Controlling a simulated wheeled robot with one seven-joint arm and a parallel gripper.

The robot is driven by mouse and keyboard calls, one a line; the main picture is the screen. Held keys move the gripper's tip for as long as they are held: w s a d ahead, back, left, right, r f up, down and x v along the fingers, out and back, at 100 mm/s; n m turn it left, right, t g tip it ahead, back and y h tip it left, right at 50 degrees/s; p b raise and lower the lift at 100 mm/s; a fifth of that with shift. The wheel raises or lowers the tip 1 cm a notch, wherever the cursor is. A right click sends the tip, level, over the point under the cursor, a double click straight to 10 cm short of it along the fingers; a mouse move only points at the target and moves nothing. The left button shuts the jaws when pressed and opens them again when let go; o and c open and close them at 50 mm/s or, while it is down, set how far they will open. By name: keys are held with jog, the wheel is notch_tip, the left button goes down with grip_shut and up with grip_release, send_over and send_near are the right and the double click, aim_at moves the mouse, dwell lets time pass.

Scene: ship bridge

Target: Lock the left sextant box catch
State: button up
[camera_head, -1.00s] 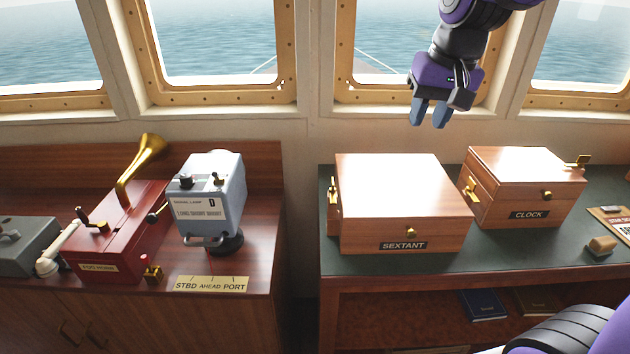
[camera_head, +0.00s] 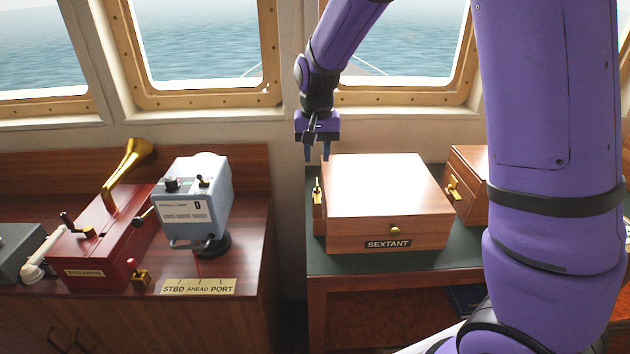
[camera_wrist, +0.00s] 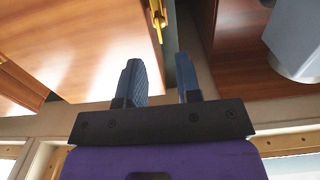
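The wooden sextant box (camera_head: 385,195) stands closed on the green-topped counter, with a "SEXTANT" plate and a small brass knob on its front. Its left catch (camera_head: 318,195) is a brass piece on the left side. I cannot tell whether the catch is locked.
The clock box (camera_head: 468,180) stands to the right, partly hidden by my arm. To the left, past a gap between the counters, are the grey signal lamp (camera_head: 195,205) and the red fog horn (camera_head: 100,235). Windows (camera_head: 405,45) rise behind.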

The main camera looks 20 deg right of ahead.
aim_at(317, 181)
notch_tip(317, 181, down, 8)
jog(key=shift+d, duration=0.1)
dwell(0.4)
grip_shut()
